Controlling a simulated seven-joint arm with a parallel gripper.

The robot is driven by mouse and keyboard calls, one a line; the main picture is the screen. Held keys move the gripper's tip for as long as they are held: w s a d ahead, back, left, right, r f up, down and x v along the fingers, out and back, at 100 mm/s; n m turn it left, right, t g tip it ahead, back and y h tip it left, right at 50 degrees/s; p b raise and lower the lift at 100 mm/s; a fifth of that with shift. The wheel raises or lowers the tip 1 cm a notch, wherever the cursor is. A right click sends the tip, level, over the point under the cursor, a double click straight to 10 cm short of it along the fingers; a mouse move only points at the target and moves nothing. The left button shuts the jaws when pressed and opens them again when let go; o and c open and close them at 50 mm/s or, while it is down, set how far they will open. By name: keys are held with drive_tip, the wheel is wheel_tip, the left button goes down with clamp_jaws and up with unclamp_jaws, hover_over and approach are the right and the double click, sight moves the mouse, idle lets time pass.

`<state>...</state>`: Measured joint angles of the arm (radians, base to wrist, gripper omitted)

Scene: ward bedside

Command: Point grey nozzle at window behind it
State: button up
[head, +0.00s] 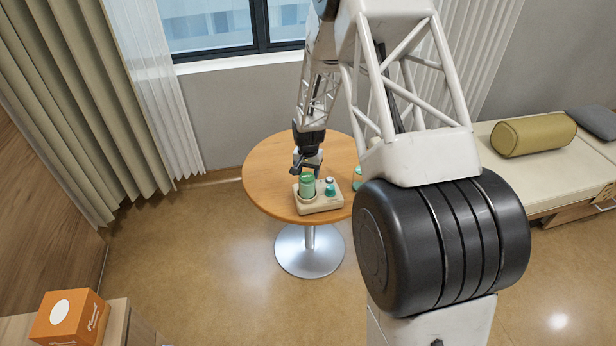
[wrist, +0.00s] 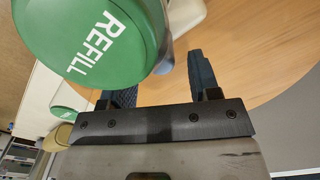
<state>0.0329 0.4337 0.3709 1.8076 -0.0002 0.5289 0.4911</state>
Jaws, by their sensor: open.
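A beige unit (head: 319,204) stands on the round table in the head view. It carries a green canister (head: 307,186) and a small teal part (head: 330,191) with a pale top. I cannot clearly make out the grey nozzle; a bluish-grey piece (wrist: 165,62) beside the green lid in the wrist view may be it. The window (head: 210,24) is behind the table. My gripper (head: 306,170) is low over the unit, close to the canister. In the wrist view my gripper (wrist: 160,82) is open, with only tabletop between its fingers. The lid (wrist: 95,38), marked REFILL, hides much of the unit.
A glass-like jar (head: 357,178) stands to the right on the table (head: 262,180), partly hidden by my arm. The tabletop's left side is clear. A padded bench (head: 540,180) is at right, an orange box (head: 68,318) at lower left. Curtains flank the window.

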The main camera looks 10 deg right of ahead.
drive_tip(key=shift+f, duration=1.3)
drive_tip(key=c, duration=0.9)
